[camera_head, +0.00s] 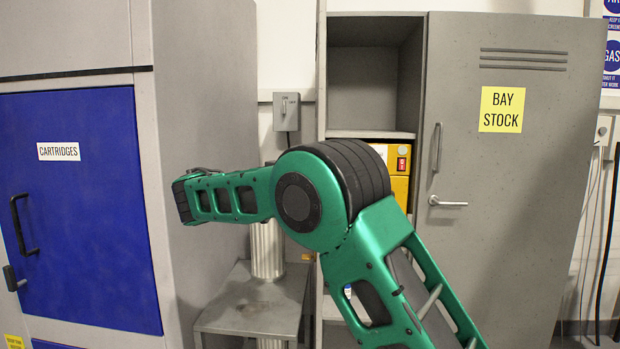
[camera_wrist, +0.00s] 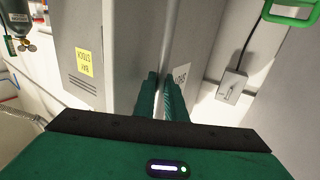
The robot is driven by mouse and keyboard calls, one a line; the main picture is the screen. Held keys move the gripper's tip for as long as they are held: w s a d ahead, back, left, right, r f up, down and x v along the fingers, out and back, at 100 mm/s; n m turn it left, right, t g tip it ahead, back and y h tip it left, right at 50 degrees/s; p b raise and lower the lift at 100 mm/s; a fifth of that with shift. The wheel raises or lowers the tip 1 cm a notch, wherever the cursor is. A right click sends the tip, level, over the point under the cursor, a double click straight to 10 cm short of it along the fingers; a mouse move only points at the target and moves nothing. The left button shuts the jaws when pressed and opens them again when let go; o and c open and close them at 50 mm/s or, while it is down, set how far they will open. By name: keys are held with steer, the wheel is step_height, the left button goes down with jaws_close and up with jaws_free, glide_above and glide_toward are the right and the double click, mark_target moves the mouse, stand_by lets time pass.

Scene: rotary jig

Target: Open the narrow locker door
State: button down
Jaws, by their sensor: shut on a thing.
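The narrow locker (camera_head: 374,133) is open at the front in the head view, with its shelf and a yellow unit (camera_head: 399,188) inside showing. Its grey door (camera_wrist: 196,38), with a white JIGS label (camera_wrist: 182,73), stands swung outward in the wrist view. My gripper (camera_wrist: 163,82) is at the edge of this door, fingers close together and shut on the door's handle. The handle itself is mostly hidden by the fingers. In the head view my gripper is hidden behind my arm.
The wide BAY STOCK door (camera_head: 530,180) is to the right, with a lever handle (camera_head: 447,202). A cabinet with a blue CARTRIDGES door (camera_head: 85,215) is at left. A switch box (camera_head: 286,111) is on the wall, above a low grey stand (camera_head: 250,307) between them.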

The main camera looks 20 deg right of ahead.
steer(key=shift+w+a+r+m+g+h, duration=0.1)
steer(key=shift+w+a+m+g+h, duration=0.5)
steer(key=shift+a, duration=0.3)
steer(key=shift+w, duration=0.1)
steer(key=c, duration=1.8)
jaws_free()
steer(key=shift+a, duration=0.1)
steer(key=v, duration=1)
steer(key=shift+s+a, duration=0.2)
steer(key=shift+a, duration=0.1)
